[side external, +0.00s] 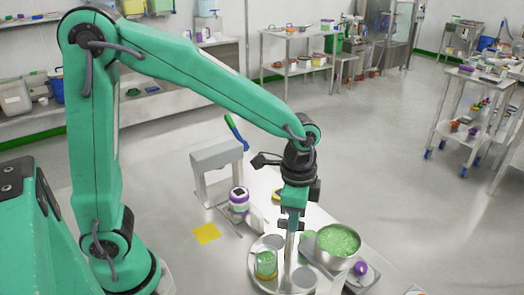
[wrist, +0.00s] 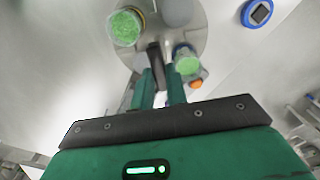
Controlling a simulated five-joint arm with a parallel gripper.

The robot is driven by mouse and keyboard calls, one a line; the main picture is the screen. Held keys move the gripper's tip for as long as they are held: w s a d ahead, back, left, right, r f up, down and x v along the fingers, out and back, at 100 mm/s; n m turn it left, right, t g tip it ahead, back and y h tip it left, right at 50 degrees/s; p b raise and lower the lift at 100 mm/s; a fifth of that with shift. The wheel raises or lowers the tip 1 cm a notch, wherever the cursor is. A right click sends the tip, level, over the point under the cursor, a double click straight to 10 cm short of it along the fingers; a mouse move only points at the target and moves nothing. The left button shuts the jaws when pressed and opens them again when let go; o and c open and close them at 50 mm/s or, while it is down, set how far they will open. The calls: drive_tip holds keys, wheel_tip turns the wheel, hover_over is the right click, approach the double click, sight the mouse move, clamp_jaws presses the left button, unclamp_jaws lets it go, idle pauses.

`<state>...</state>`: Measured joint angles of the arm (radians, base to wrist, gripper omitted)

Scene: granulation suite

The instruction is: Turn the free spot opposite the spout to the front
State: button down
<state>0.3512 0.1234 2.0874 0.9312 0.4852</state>
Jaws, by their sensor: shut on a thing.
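A round pale turntable (side external: 259,283) stands on the bench at the lower centre; its grey plate also fills the top middle of the wrist view (wrist: 207,32). A clear jar of green granules (side external: 266,263) stands on it at the left; a jar with green granules also shows in the wrist view (wrist: 125,27). Grey round spots (side external: 273,241) show on the plate. My gripper (side external: 291,230) points down over the plate, shut on an upright post (wrist: 155,58) near its middle. The grip is partly hidden by my fingers. I cannot make out the spout for certain.
A steel bowl of green granules (side external: 338,245) stands close at the right, with a purple knob (side external: 360,268) beside it. A purple-and-white jar (side external: 239,201) and a grey arch-shaped stand (side external: 216,158) are behind left. A yellow square (side external: 207,234) lies at the left.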

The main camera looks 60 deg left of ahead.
drive_tip(key=shift+m, duration=0.3)
drive_tip(key=shift+s+m, duration=0.1)
drive_tip(key=shift+m, duration=1.8)
drive_tip(key=shift+s+d+r+m, duration=0.1)
drive_tip(key=shift+m, duration=2)
drive_tip(key=shift+s+m, duration=0.1)
drive_tip(key=shift+m, duration=3.9)
drive_tip(key=shift+s+m, duration=0.1)
drive_tip(key=shift+m, duration=0.3)
drive_tip(key=c, duration=1.4)
unclamp_jaws()
